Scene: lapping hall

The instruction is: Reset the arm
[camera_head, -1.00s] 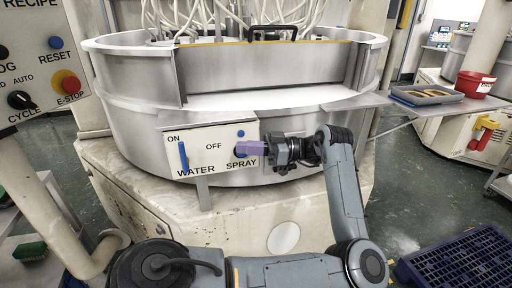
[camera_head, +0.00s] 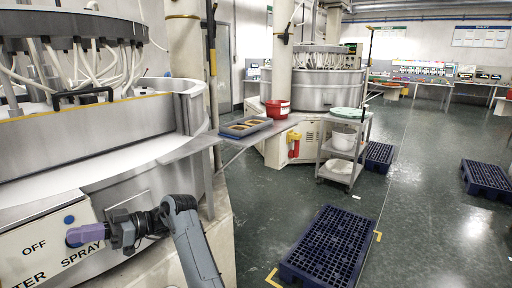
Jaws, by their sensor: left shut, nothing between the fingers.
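My left gripper (camera_head: 84,235) is at the lower left, its purple fingers shut with nothing between them. The fingertips point left, in front of the white control panel (camera_head: 30,268) marked OFF and SPRAY on the steel machine. They overlap a blue control just below a small blue button (camera_head: 69,219); I cannot tell whether they touch it. My left forearm runs down to the bottom edge. My right gripper is not in view.
A steel shelf (camera_head: 192,147) sticks out from the machine and bears a grey tray (camera_head: 236,131); a red bucket (camera_head: 277,109) stands behind it. A blue pallet (camera_head: 330,247) lies on the floor at lower middle. A trolley (camera_head: 322,155) stands beyond.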

